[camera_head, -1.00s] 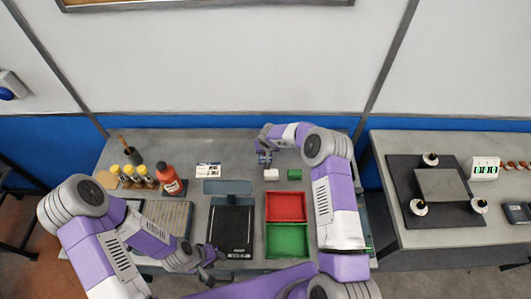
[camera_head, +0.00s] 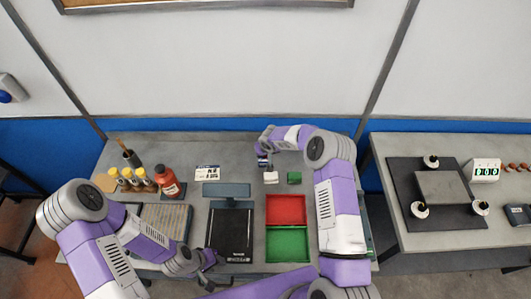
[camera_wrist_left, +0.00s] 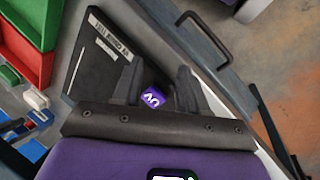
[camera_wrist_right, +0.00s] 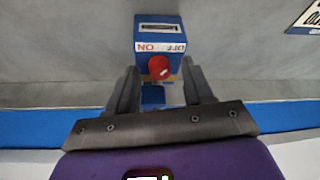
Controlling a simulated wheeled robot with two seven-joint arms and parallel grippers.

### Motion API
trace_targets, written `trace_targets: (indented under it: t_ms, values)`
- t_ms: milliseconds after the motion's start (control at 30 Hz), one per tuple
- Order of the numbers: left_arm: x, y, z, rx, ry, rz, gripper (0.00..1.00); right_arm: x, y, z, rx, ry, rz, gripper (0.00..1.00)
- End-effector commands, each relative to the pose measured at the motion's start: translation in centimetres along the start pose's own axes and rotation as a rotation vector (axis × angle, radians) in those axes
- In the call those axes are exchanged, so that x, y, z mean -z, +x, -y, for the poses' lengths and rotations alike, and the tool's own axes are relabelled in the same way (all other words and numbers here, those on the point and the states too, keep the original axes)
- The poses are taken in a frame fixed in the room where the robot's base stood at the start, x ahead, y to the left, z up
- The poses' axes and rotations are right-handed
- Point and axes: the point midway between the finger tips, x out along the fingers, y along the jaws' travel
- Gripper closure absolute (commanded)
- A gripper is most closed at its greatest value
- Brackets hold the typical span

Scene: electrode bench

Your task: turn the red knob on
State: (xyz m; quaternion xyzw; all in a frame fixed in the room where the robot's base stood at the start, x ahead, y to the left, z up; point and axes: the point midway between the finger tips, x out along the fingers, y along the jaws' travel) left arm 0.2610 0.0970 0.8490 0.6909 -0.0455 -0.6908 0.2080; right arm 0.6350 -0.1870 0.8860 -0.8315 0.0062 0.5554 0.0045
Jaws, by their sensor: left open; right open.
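The red knob (camera_wrist_right: 158,67) shows in the right wrist view on the face of a small blue box (camera_wrist_right: 159,31). A white label strip beside the knob carries red "ON" and blue "OFF" lettering, seen upside down. My right gripper (camera_wrist_right: 159,73) is open, with one finger on each side of the knob in the picture; no contact is visible. In the head view my right gripper (camera_head: 264,162) is at the back of the bench and hides most of the box.
A white block (camera_head: 271,178) and a green block (camera_head: 294,178) lie close to the right gripper. A red bottle (camera_head: 169,183) stands left.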

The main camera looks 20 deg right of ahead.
Motion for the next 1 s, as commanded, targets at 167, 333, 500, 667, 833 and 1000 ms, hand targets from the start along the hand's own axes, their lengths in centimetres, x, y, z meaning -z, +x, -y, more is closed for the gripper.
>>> trace_targets:
  t_ms: [167, 333, 500, 667, 833, 1000]
  values:
    - [0.0, 0.1, 0.0, 0.000, 0.000, 0.000, 0.57, 0.1, -1.4, 0.0, -0.001, -0.001, -0.003, 0.48]
    - [0.0, 0.3, 0.1, 0.000, 0.000, 0.000, 0.57, 0.1, -4.1, 0.0, 0.000, -0.001, -0.003, 0.48]
    - [0.0, 0.5, 0.2, 0.000, 0.000, 0.000, 0.57, 0.1, -6.4, 0.0, 0.000, 0.000, -0.003, 0.48]
    - [0.0, 0.5, 0.2, 0.000, 0.000, 0.000, 0.57, 0.0, -7.4, 0.0, 0.000, 0.000, -0.001, 0.48]
    - [0.0, 0.5, 0.2, 0.000, 0.000, 0.000, 0.57, 0.0, -7.6, 0.0, 0.000, 0.000, 0.000, 0.48]
    - [0.0, 0.5, 0.2, 0.000, 0.000, 0.000, 0.57, 0.0, -7.6, 0.0, 0.000, 0.000, 0.000, 0.48]
